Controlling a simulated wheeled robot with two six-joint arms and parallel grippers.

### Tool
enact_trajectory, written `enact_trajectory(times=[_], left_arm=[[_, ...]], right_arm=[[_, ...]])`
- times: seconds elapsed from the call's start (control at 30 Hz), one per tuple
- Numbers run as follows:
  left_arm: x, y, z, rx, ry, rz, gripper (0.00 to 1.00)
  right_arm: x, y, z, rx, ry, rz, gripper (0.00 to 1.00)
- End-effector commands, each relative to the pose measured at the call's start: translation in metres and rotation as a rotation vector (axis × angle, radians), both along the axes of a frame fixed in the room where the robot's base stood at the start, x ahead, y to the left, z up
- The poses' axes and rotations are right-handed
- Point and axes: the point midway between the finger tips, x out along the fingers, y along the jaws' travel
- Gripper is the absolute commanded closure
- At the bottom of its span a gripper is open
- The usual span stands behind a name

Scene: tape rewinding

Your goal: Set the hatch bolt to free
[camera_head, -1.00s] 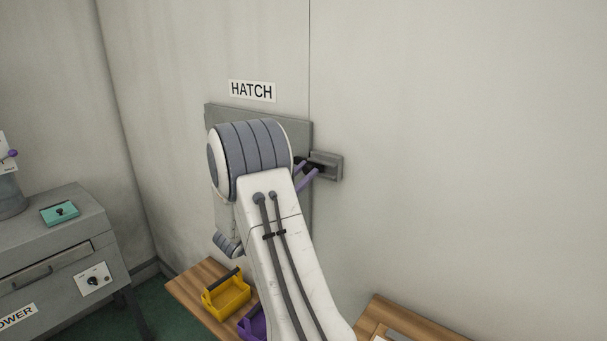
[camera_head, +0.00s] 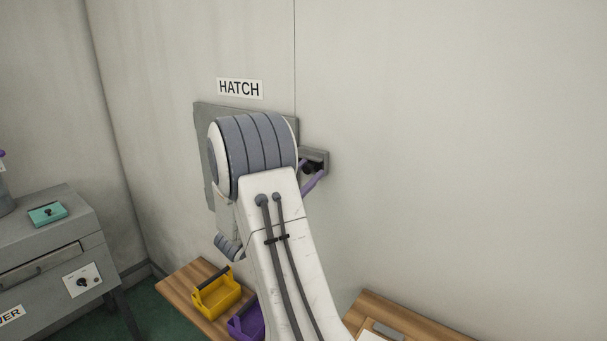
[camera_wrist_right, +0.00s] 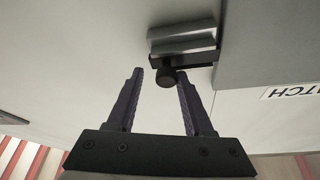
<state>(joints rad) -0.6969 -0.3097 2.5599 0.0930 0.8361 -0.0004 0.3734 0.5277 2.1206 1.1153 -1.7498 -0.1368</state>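The grey hatch panel (camera_head: 204,150) is on the wall under the HATCH label (camera_head: 240,88). The bolt's grey housing (camera_head: 322,160) sits at its right edge, partly hidden by my right gripper. In the right wrist view the bolt is a metallic cylinder (camera_wrist_right: 182,40) in a dark bracket, with a dark round knob (camera_wrist_right: 166,77) sticking out. My right gripper (camera_wrist_right: 160,74) is open, its purple fingertips on either side of the knob, which is closer to the right-hand finger in that view. No grip on it shows. In the head view the purple fingers (camera_head: 313,181) are at the housing. My left gripper is not in view.
My right arm covers much of the hatch panel. Below are a wooden table with a yellow caddy (camera_head: 216,293) and a purple caddy (camera_head: 246,322), and another wooden top (camera_head: 420,325) at right. A grey cabinet (camera_head: 45,235) stands left. The wall to the right is bare.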

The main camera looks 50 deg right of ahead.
Motion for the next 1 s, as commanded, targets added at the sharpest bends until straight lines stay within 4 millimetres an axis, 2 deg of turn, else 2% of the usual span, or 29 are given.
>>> enact_trajectory(times=[0.33, 0.43, 0.8, 1.0], left_arm=[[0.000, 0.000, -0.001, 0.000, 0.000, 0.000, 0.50], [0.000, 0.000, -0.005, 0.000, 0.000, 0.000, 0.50], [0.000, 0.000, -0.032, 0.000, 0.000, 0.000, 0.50], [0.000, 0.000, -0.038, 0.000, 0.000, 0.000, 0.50]], right_arm=[[0.003, 0.003, 0.000, -0.002, -0.001, 0.009, 0.39], [0.004, 0.010, -0.004, -0.002, -0.001, 0.011, 0.39], [0.006, 0.073, -0.031, -0.001, 0.000, 0.010, 0.39], [0.006, 0.094, -0.037, -0.001, -0.001, 0.007, 0.39]])
